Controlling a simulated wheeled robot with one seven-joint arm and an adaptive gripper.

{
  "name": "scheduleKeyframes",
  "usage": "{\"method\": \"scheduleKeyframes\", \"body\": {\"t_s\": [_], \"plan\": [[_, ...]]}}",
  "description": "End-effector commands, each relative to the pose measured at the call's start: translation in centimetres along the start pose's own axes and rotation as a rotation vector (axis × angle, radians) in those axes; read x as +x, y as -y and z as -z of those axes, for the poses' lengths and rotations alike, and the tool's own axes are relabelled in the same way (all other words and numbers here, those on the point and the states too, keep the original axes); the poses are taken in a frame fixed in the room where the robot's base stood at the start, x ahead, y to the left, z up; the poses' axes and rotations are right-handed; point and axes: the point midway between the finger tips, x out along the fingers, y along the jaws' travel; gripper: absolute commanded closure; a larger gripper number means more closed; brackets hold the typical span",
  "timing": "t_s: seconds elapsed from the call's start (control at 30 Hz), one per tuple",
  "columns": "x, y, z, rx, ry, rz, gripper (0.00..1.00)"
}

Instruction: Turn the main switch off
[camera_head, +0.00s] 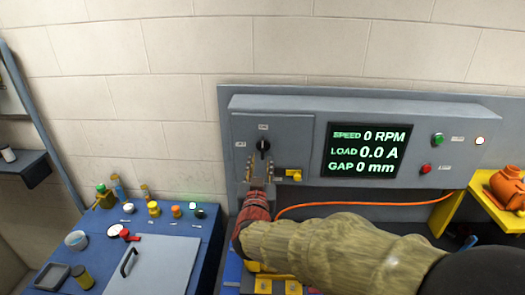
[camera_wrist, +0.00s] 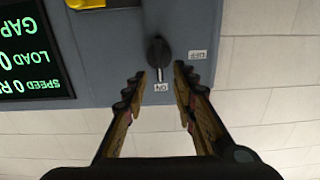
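The main switch is a black rotary knob (camera_head: 263,147) on the grey panel's left part; it also shows in the upside-down wrist view (camera_wrist: 158,55). Its pointer lines up with the ON label (camera_wrist: 161,87). The OFF label (camera_wrist: 198,54) is a quarter turn away, left of the knob in the head view. My gripper (camera_head: 262,165) is open and empty, just below the knob in the head view. In the wrist view my gripper's fingertips (camera_wrist: 157,75) lie on either side of the knob's pointer end, with gaps. How far they stand from the panel is unclear.
A yellow and black fitting (camera_head: 290,174) sits close right of my fingers. The screen (camera_head: 368,150) reads 0 RPM, 0.0 A, 0 mm. Green (camera_head: 437,139) and red (camera_head: 426,169) buttons are farther right. An orange cable (camera_head: 365,204) runs below. A blue bench (camera_head: 100,250) holds small items.

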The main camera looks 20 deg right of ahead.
Motion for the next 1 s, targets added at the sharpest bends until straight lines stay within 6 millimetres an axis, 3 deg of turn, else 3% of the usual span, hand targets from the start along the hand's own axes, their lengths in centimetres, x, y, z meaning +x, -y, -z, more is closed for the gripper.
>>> {"method": "scheduleKeyframes", "body": {"t_s": [0.17, 0.6, 1.0], "plan": [[1.4, -0.2, 0.2, -0.018, -0.007, -0.007, 0.72], [7.2, -0.1, 0.3, -0.018, -0.008, -0.003, 0.72], [7.8, -0.1, 0.3, -0.017, -0.007, -0.002, 0.74]]}}
